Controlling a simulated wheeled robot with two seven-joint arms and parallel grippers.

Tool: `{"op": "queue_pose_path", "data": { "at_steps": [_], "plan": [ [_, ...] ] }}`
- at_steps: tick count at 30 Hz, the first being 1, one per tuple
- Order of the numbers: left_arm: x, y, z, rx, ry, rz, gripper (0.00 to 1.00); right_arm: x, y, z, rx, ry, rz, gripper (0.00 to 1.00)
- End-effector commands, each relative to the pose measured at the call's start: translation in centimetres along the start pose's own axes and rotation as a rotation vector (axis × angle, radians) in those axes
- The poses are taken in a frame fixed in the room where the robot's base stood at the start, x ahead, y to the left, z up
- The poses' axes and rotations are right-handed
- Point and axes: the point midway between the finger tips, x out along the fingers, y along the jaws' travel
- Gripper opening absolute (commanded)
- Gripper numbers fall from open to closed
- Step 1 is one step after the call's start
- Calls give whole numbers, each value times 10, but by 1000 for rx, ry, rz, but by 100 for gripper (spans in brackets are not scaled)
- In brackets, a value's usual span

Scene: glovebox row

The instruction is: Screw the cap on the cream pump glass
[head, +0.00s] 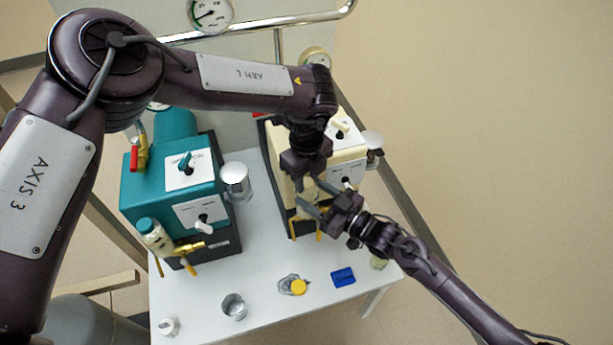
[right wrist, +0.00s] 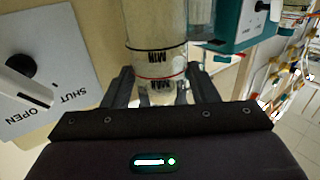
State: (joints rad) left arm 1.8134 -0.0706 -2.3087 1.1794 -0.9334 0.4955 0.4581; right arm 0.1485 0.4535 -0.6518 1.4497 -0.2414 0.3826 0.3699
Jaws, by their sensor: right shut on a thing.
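The cream pump (head: 349,159) stands at the right of the white table. Its glass (head: 306,207) hangs at the pump's front left and is partly hidden by my grippers. In the right wrist view the clear glass (right wrist: 157,68), with MIN and MAX marks, stands between my right fingers. My right gripper (head: 318,201) is shut on it from the right. My left gripper (head: 306,182) points down from above, over the glass's top. Its fingertips are largely hidden, so I cannot tell whether it is open or shut. The cap cannot be made out.
The teal pump (head: 150,190), with a blue-capped glass (head: 153,234), stands at left. The table between the pumps is mostly clear.

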Motion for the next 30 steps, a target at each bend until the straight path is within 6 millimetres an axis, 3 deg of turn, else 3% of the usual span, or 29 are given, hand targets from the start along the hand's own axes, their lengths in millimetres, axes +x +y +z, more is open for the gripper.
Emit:
{"op": "queue_pose_path", "data": {
  "at_steps": [3,9,10,15,25,30],
  "plan": [
    [0,0,0,0,0,1,2,0,1,0,-1,0,2,0],
    [0,0,0,5,0,1,2,0,1,0,-1,0,2,0],
    [0,0,0,5,0,1,30,0,1,0,-1,0,2,0],
    [0,0,0,6,0,1,52,0,1,0,-1,0,2,0],
    [-3,0,0,5,0,0,54,0,1,0,-1,0,2,0],
    [-24,0,1,5,-1,-2,54,0,1,0,-1,0,2,0]
  ]
}}
